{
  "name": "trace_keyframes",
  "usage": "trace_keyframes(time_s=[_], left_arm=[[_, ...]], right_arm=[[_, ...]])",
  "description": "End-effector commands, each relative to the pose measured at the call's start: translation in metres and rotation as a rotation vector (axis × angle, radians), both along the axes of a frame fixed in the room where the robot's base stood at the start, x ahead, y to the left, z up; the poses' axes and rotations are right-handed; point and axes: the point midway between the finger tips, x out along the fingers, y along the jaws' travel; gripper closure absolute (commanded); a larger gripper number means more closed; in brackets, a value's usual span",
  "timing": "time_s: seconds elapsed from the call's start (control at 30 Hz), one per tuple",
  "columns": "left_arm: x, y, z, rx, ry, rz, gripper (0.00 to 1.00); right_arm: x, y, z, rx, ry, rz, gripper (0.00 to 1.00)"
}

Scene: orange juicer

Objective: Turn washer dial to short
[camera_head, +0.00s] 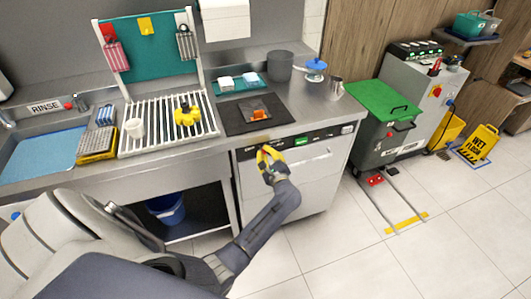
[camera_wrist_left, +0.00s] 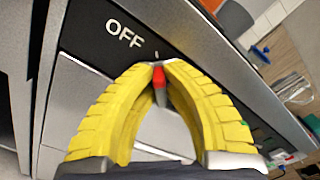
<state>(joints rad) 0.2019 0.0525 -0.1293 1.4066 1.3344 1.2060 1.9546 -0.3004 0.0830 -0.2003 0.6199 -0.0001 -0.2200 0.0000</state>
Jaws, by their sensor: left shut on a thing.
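The washer (camera_head: 285,175) stands under the counter in the head view, with a dark control strip along its top. The strip (camera_wrist_left: 92,32) shows the word OFF in the left wrist view. My left gripper (camera_head: 266,152) is at the left part of this strip. In the left wrist view its yellow fingers (camera_wrist_left: 158,70) are closed together at the tips around the dial (camera_wrist_left: 159,78), of which a red part shows between them. No other dial label is readable. My right gripper is not in view.
A green display (camera_head: 303,141) is on the strip to the right of my gripper. A dark mat (camera_head: 238,125) with an orange item lies on the counter above. A green-lidded bin (camera_head: 385,100) stands to the right. The floor in front is clear.

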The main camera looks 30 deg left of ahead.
Motion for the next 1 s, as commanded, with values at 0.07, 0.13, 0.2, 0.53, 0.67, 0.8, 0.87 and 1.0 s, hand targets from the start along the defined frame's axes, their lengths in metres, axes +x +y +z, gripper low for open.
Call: trace_keyframes(time_s=[0.07, 0.13, 0.2, 0.53, 0.67, 0.8, 0.87, 1.0], left_arm=[[0.0001, 0.0000, -0.0001, 0.020, 0.026, 0.001, 1.00], [0.0003, -0.0004, 0.0002, 0.046, 0.058, 0.000, 1.00], [0.0006, -0.0004, 0.0004, 0.078, 0.100, 0.000, 1.00], [0.0016, -0.0011, 0.0010, 0.264, 0.339, 0.001, 1.00], [0.0021, -0.0015, 0.0013, 0.341, 0.437, 0.000, 1.00], [0.0025, -0.0019, 0.0013, 0.416, 0.533, 0.001, 1.00], [0.0028, -0.0019, 0.0014, 0.445, 0.570, 0.001, 1.00], [0.0032, -0.0022, 0.0013, 0.506, 0.648, 0.000, 1.00]], right_arm=[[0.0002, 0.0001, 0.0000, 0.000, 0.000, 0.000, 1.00], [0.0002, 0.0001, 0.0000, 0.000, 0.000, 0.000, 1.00], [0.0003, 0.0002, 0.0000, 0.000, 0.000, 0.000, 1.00], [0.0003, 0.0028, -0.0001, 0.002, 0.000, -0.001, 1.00], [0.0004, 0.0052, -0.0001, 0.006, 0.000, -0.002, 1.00], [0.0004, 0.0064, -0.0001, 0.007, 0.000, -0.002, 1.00], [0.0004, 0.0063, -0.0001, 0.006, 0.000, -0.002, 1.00], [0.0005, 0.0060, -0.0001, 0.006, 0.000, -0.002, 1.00]])
